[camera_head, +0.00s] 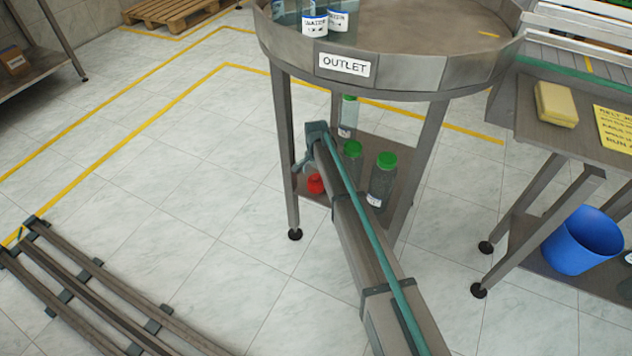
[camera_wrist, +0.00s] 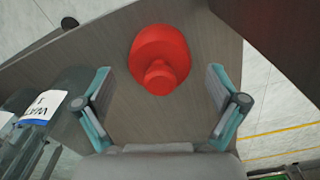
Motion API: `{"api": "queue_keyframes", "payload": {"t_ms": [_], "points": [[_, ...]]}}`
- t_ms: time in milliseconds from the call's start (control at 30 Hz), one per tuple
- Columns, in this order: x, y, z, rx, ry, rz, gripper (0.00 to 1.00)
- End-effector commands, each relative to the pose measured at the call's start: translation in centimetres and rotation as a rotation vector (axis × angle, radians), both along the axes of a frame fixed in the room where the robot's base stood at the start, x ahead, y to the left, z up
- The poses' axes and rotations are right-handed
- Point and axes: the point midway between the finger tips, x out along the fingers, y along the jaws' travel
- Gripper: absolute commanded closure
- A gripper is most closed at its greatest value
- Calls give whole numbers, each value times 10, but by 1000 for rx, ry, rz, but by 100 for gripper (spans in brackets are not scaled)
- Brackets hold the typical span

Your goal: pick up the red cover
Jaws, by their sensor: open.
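The red cover (camera_wrist: 160,55) lies on the brown lower shelf (camera_wrist: 110,65) of the round outlet table. In the wrist view it sits centred ahead of my gripper (camera_wrist: 160,95), just beyond and between the two fingertips. My gripper is open and empty, with a finger on each side of the cover's line. In the head view the red cover (camera_head: 315,184) shows near the left table leg, partly hidden by my gripper (camera_head: 305,165).
Bottles with green caps (camera_head: 382,178) stand on the same shelf, to the right in the head view. One labelled bottle (camera_wrist: 45,105) is close to my left finger in the wrist view. Table legs (camera_head: 285,150) bound the shelf. A blue bin (camera_head: 580,245) stands right.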

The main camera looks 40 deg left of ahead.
Motion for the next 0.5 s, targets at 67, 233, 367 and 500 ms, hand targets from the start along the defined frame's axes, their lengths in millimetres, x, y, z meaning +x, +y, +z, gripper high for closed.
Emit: {"api": "queue_keyframes", "payload": {"t_ms": [67,233,367,500], "points": [[0,0,0,0,0,0,4],[0,0,1,0,0,0,18],[0,0,1,0,0,0,39],[0,0,0,0,0,0,63]]}}
